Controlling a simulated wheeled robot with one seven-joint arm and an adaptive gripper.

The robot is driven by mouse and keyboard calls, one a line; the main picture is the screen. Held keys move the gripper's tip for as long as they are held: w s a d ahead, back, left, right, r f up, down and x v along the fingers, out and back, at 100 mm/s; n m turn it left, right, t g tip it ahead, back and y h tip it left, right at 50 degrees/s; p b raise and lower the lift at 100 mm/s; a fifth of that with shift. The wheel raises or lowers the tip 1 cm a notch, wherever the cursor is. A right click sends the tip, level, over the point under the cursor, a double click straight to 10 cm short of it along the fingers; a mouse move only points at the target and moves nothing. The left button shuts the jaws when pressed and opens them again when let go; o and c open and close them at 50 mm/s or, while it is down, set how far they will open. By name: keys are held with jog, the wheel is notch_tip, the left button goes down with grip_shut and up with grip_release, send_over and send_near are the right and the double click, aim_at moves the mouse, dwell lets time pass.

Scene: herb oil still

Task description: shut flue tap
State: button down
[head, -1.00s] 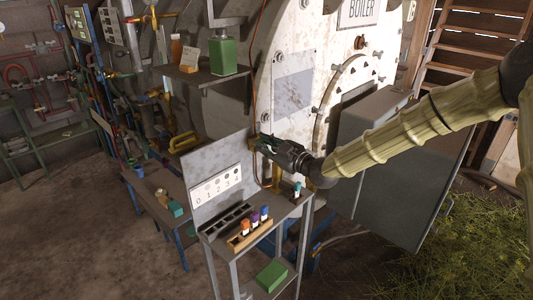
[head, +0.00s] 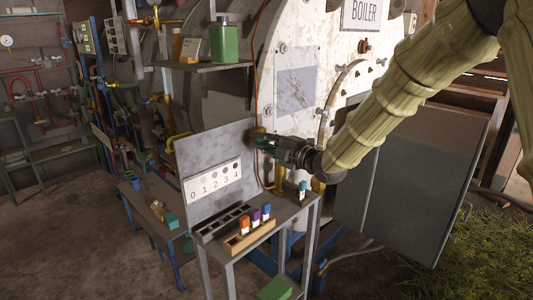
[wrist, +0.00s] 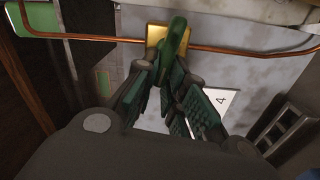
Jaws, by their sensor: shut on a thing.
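The flue tap shows in the wrist view as a brass block (wrist: 155,34) on a thin copper pipe, with a green lever handle (wrist: 175,36) standing out toward me. My gripper (wrist: 172,68) has its dark green finger pads closed on the lower part of this handle. In the head view my gripper (head: 266,143) is at the brass tap body (head: 256,132), in front of the boiler's left side. The fingers hide part of the handle, and its exact angle is hard to tell.
A metal stand (head: 285,210) below my gripper holds a wooden rack (head: 250,236) of coloured-capped vials and a lone teal-capped vial (head: 302,190). A panel numbered 0 to 4 (head: 214,182) stands left. A shelf with a green canister (head: 224,42) is above. The boiler door (head: 415,185) hangs open at right.

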jog(key=shift+a+f+n+b, duration=0.1)
jog(key=shift+f+n+b, duration=0.05)
jog(key=shift+n+b, duration=0.55)
jog(key=shift+a+f+n+b, duration=0.1)
jog(key=shift+n+b, duration=0.4)
jog(key=shift+b, duration=0.35)
jog(key=c, duration=1.5)
grip_release()
jog(key=shift+a, duration=0.1)
jog(key=v, duration=1.2)
jog(key=shift+f, duration=0.1)
